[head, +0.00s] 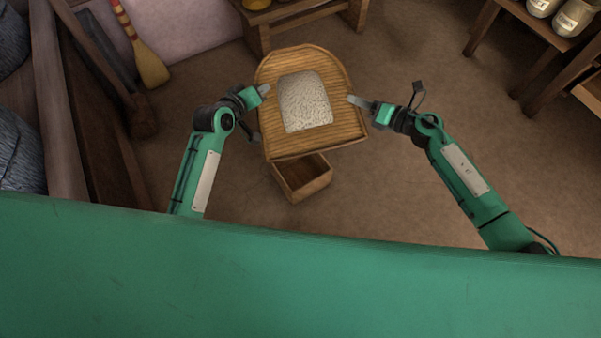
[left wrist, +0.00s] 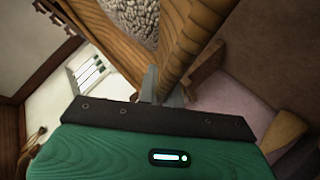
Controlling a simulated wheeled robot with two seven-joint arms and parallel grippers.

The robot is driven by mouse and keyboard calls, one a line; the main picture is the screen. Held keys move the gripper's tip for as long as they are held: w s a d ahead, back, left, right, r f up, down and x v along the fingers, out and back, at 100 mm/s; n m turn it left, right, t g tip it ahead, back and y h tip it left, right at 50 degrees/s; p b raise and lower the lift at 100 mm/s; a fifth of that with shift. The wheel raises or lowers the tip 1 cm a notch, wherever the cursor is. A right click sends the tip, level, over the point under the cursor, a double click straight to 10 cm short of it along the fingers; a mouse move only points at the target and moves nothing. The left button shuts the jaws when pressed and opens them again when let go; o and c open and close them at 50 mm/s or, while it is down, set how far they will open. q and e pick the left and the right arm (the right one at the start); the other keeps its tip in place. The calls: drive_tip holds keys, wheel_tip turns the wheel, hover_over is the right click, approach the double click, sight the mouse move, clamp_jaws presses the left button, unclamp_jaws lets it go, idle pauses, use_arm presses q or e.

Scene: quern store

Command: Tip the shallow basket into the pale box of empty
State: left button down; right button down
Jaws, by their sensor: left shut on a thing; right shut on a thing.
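The shallow basket (head: 341,82) is a ribbed, straw-coloured tray with a rounded far rim and a straight near edge. A patch of pale grain (head: 305,102) lies in its middle. My left gripper (head: 265,89) is shut on the basket's left rim; the left wrist view shows its fingers (left wrist: 155,86) at the rim (left wrist: 190,28), with grain (left wrist: 133,18) beyond. My right gripper (head: 353,99) is shut on the right rim. The wooden box (head: 305,190) is below the basket's near edge, partly hidden by it. Its visible inside looks empty.
A wooden bench or table (head: 300,14) stands just beyond the basket. A shelf with jars (head: 574,17) is at the upper right. A broom (head: 148,62) leans at the upper left, near dark timbers and grey sacks (head: 18,150). Floor (head: 420,190) is bare around the box.

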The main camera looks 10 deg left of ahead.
use_arm(q)
drive_tip(key=shift+s+r+t, duration=0.3)
drive_tip(key=shift+r+t, duration=0.3)
drive_tip(key=shift+t, duration=0.1)
use_arm(e)
drive_tip(key=shift+s+a+r+n+y, duration=0.15)
drive_tip(key=shift+s+r+n+y, duration=0.2)
drive_tip(key=shift+r+n, duration=0.3)
use_arm(q)
drive_tip(key=shift+m, duration=0.3)
drive_tip(key=shift+s+r+t+h, duration=0.3)
drive_tip(key=shift+s+r+t, duration=0.1)
drive_tip(key=shift+r+t, duration=0.35)
use_arm(e)
drive_tip(key=shift+s+r+n+t+y, duration=0.35)
drive_tip(key=shift+r+n+t, duration=0.15)
drive_tip(key=shift+r+n, duration=0.2)
use_arm(q)
drive_tip(key=shift+f, duration=0.1)
